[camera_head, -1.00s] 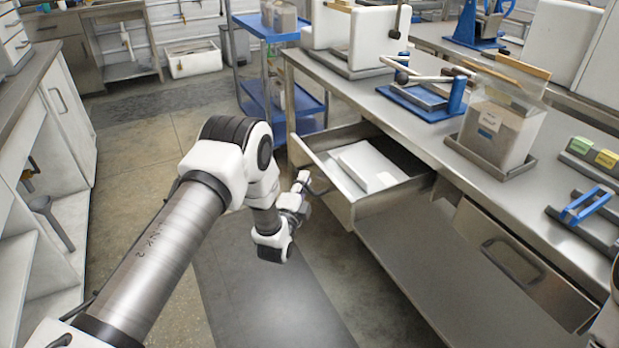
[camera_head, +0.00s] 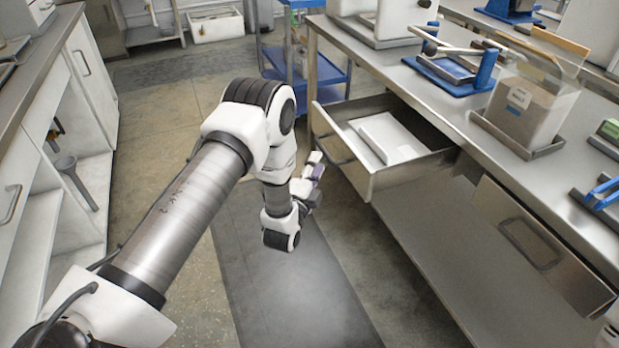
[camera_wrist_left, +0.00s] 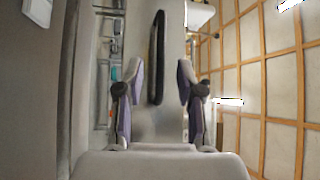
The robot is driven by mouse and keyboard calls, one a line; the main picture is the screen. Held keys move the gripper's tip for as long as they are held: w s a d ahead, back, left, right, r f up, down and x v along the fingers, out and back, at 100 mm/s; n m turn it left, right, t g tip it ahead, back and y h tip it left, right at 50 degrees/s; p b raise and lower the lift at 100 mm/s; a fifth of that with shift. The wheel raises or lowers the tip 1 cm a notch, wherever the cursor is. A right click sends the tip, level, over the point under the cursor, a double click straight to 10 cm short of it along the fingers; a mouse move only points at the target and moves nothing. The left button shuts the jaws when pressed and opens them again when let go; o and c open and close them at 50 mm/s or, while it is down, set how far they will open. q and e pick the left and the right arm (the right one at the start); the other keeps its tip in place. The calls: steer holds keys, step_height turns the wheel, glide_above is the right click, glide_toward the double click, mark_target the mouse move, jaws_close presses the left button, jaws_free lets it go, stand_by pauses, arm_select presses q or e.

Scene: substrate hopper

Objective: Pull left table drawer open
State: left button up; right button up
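The left table drawer (camera_head: 345,165) stands open from the steel table (camera_head: 430,85), with a flat white item (camera_head: 392,138) inside. Its dark bar handle (camera_head: 332,147) is on the drawer's front face. My left gripper (camera_head: 316,166) is just in front of that face, close to the handle and seemingly a little apart from it. In the left wrist view, my two fingers are spread, with the dark handle (camera_wrist_left: 157,58) in line with the gap between them. My left gripper is open and holds nothing. My right gripper is out of view.
A second drawer (camera_head: 540,245) with its own handle is to the right, above a lower steel shelf (camera_head: 440,235). A blue cart (camera_head: 325,70) stands behind the open drawer. White cabinets (camera_head: 85,150) line the left. The floor between is clear.

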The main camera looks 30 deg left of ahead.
arm_select(q)
steer(key=s, duration=0.6)
steer(key=shift+d+f, duration=0.4)
steer(key=shift+f, duration=0.05)
steer(key=shift+r, duration=0.1)
step_height(320, 180, up, 3)
steer(key=s+d+g+h+p, duration=0.1)
steer(key=s+d+g+p, duration=0.15)
steer(key=p, duration=0.45)
steer(key=s+d+f+n+g+p, duration=0.1)
steer(key=s+f+n+g, duration=0.3)
steer(key=s, duration=0.6)
steer(key=s+d+f+n+g+h, duration=0.1)
steer(key=s+f+n+g, duration=0.3)
steer(key=s, duration=0.6)
steer(key=s+d+f+n+g+p, duration=0.1)
steer(key=s+f+n+g, duration=0.3)
steer(key=s+n+g, duration=0.3)
steer(key=s+g, duration=0.2)
steer(key=s, duration=0.1)
steer(key=shift+s+d+f+h+p, duration=0.2)
steer(key=shift+d+f+h+p, duration=0.1)
steer(key=shift+f+h, duration=0.1)
